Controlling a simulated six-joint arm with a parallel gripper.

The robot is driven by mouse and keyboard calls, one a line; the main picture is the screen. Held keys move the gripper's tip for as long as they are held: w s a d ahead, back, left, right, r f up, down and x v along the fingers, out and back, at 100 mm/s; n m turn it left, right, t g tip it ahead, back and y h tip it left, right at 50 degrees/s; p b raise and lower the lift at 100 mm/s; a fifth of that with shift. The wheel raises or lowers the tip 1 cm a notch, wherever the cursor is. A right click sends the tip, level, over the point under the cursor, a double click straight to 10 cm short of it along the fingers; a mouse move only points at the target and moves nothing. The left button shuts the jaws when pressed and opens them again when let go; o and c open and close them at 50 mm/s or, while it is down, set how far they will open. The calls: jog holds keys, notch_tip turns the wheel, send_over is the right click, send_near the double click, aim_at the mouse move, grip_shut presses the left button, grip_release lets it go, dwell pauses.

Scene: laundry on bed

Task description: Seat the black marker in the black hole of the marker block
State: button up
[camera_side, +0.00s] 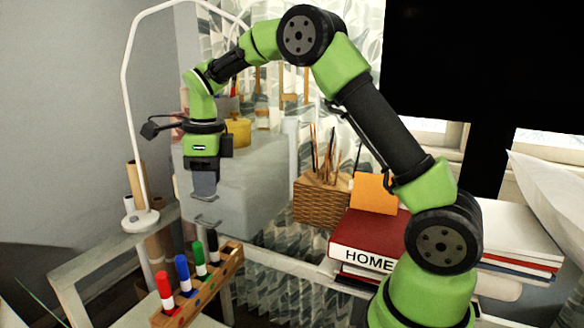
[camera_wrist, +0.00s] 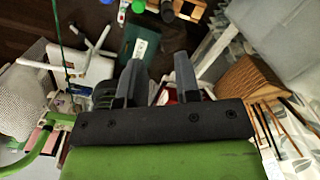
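The wooden marker block (camera_side: 231,264) stands at the lower left in the side view. The black marker (camera_side: 212,243) is upright at the block's far end, cap up. I cannot tell how deep it sits, as its lower part is hidden. The green marker (camera_side: 199,255), blue marker (camera_side: 182,270) and red marker (camera_side: 163,287) stand in a row towards the near end. My gripper (camera_side: 205,210) is above the far part of the block, apart from the markers. In the wrist view my gripper (camera_wrist: 158,65) has its fingers spread and empty. The black cap (camera_wrist: 167,11) shows at the top edge there.
A wicker box (camera_side: 321,203) with sticks and a stack of books (camera_side: 365,240) stand to the right of the block. A white lamp (camera_side: 140,219) with a curved stem stands to the left.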

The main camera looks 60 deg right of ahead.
jog(key=s+a+r+n+t, duration=0.3)
jog(key=s+a+r+n, duration=0.1)
jog(key=s+r+n, duration=0.7)
jog(key=s+a+f+n+t+y, duration=0.1)
jog(key=s+a+f+n+t, duration=0.1)
jog(key=s+n, duration=1)
jog(key=shift+a+n+t+y, duration=0.35)
jog(key=shift+n+t, duration=0.35)
jog(key=shift+n, duration=0.6)
